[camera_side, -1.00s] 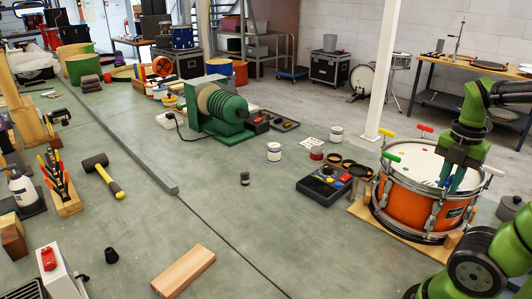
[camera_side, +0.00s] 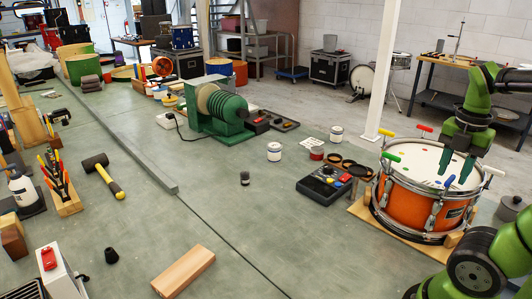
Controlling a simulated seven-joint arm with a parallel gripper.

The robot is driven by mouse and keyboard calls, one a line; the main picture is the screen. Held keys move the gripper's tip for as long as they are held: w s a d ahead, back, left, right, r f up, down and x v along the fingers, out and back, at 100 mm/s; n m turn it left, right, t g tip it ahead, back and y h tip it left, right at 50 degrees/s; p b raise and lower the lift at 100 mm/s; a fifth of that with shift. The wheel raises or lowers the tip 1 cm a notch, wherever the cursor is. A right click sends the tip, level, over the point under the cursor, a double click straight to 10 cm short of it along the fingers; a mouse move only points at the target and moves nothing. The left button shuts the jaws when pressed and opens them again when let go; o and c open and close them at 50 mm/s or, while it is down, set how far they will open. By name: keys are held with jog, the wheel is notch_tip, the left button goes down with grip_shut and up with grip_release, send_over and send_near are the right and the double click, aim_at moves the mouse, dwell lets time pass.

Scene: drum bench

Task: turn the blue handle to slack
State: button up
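The orange snare drum (camera_side: 410,207) with a white head stands on a wooden base at the right. The small blue handle (camera_side: 450,181) shows at the near right of its rim, angled upward. My gripper (camera_side: 456,170) is above the drum, pointing down with its two green fingers spread apart. The fingertips are close to the blue handle, which shows between and slightly below them. Nothing shows between the fingers higher up. Whether a fingertip touches the handle I cannot tell.
Other rim handles are green (camera_side: 391,157), yellow (camera_side: 387,133), red (camera_side: 424,128) and white (camera_side: 493,170). A control box (camera_side: 323,184) with coloured buttons sits left of the drum. My arm fills the lower right.

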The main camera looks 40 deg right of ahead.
aim_at(451, 177)
notch_tip(451, 177, up, 14)
dwell(0.3)
jog(key=w+a+f+m+t, duration=0.45)
jog(key=w+a+m, duration=0.25)
jog(key=w+m, duration=0.5)
jog(key=a+f+m+t+y, duration=0.1)
jog(key=a+f+m, duration=0.2)
jog(key=a, duration=0.5)
jog(key=a+f+m+t+y, duration=0.1)
jog(key=a+f+m, duration=0.3)
jog(key=a, duration=0.5)
jog(key=shift+w+m+t, duration=0.25)
jog(key=shift+m+t, duration=0.1)
jog(key=shift+m, duration=0.75)
jog(key=shift+r, duration=0.1)
